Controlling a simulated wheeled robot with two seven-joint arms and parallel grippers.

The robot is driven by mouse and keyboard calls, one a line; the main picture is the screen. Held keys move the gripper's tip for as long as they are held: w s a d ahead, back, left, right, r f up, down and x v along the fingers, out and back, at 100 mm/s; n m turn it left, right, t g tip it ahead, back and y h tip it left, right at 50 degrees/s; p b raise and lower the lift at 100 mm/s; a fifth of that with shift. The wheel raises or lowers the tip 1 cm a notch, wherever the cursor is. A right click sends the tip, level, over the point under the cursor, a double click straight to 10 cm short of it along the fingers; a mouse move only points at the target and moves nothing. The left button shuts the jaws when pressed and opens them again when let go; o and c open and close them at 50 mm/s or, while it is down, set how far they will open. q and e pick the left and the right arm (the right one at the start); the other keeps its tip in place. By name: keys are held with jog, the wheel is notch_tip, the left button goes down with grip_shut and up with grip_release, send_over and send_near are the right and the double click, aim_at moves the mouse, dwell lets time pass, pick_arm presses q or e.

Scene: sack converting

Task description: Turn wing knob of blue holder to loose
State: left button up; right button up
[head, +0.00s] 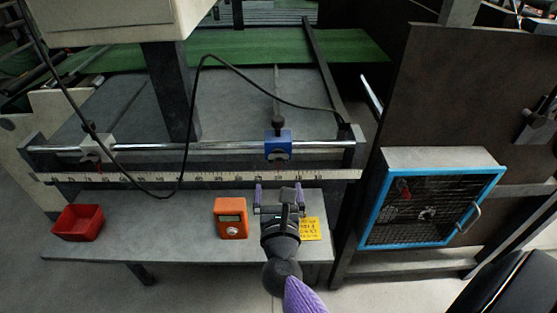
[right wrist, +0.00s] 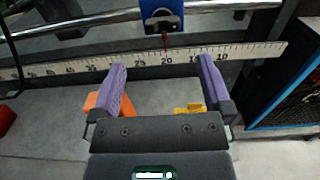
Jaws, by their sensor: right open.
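The blue holder (head: 278,146) sits on the shiny horizontal rod, right of centre in the head view. A dark knob (head: 277,123) shows on its top. In the right wrist view the blue holder (right wrist: 161,16) is at the top, with a red pointer (right wrist: 165,40) hanging over the ruler. My right gripper (head: 279,188) is open and empty, with purple fingers. It is below and in front of the holder, apart from it. In the right wrist view its fingers (right wrist: 160,68) reach toward the ruler. My left gripper is not in view.
A white holder (head: 97,148) sits at the rod's left. The ruler (head: 200,180) runs below the rod (head: 200,146). A red bin (head: 78,222), an orange device (head: 230,218) and a yellow label (head: 309,229) are on the grey shelf. A black cable (head: 187,130) loops over the rod. A blue-framed cage (head: 366,206) stands right.

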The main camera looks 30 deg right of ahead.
aim_at(279, 161)
jog(key=x, duration=0.9)
jog(key=shift+w+d+b, duration=0.3)
jog(key=shift+d+b, duration=0.05)
jog(key=c, duration=1.2)
